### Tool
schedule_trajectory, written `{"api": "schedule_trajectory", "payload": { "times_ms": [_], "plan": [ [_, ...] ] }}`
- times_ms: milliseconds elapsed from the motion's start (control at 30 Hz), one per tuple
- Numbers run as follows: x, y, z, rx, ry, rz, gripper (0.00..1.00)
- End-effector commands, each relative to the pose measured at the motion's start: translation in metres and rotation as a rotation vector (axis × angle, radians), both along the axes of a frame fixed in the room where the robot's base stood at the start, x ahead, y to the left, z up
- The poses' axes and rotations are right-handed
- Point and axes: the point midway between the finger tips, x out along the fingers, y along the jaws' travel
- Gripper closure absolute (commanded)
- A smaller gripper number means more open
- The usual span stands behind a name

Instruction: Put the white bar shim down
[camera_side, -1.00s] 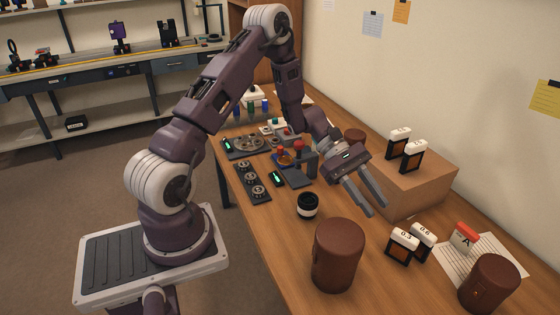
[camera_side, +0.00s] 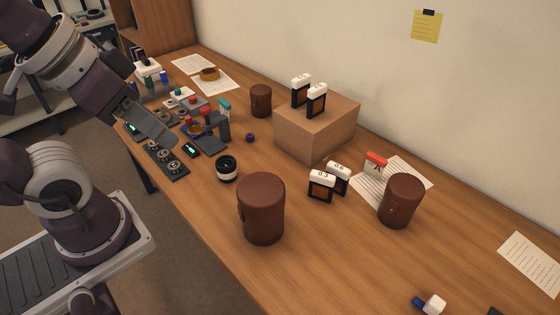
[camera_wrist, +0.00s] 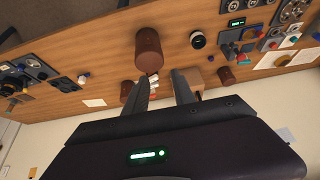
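My gripper (camera_side: 168,138) hangs over the left end of the bench in the side view. In the wrist view my gripper (camera_wrist: 162,72) has its two fingers apart, with nothing held between them. Two white-topped dark plates stand upright on a cardboard box: one at the back (camera_side: 300,90) and one in front (camera_side: 316,101). Two more white-topped plates, marked 0.3 (camera_side: 321,186) and 0.6 (camera_side: 339,178), stand on the table right of the box. I cannot tell which of these is the white bar shim. A red-topped plate marked A (camera_side: 376,163) stands by a paper.
The cardboard box (camera_side: 310,135) stands by the wall. Brown lidded canisters stand in front (camera_side: 261,210), at the right (camera_side: 400,202) and behind (camera_side: 261,100). A black-and-white lens (camera_side: 226,169) stands near the front edge. Tools crowd the left end; the right table is mostly clear.

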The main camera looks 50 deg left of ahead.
Motion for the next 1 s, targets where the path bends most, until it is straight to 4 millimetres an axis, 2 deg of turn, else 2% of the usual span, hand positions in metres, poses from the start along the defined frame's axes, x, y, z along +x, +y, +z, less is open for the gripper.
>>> {"api": "schedule_trajectory", "payload": {
  "times_ms": [167,267,367,433,533,667,700,767,800,900,1000],
  "plan": [
    [0.002,-0.003,-0.001,-0.016,0.02,0.009,0.69],
    [0.016,-0.019,-0.007,-0.126,0.145,0.065,0.69],
    [0.049,-0.045,-0.017,-0.336,0.353,0.191,0.69],
    [0.079,-0.061,-0.026,-0.499,0.495,0.302,0.69],
    [0.129,-0.075,-0.046,-0.736,0.677,0.488,0.69],
    [0.2,-0.072,-0.091,-1.045,0.872,0.773,0.69],
    [0.221,-0.066,-0.111,-1.137,0.919,0.871,0.69],
    [0.248,-0.055,-0.143,-1.267,0.977,1.014,0.69],
    [0.262,-0.046,-0.165,-1.342,1.005,1.107,0.69],
    [0.285,-0.026,-0.213,-1.49,1.045,1.297,0.69],
    [0.294,-0.015,-0.24,-1.561,1.054,1.399,0.69]
  ]
}}
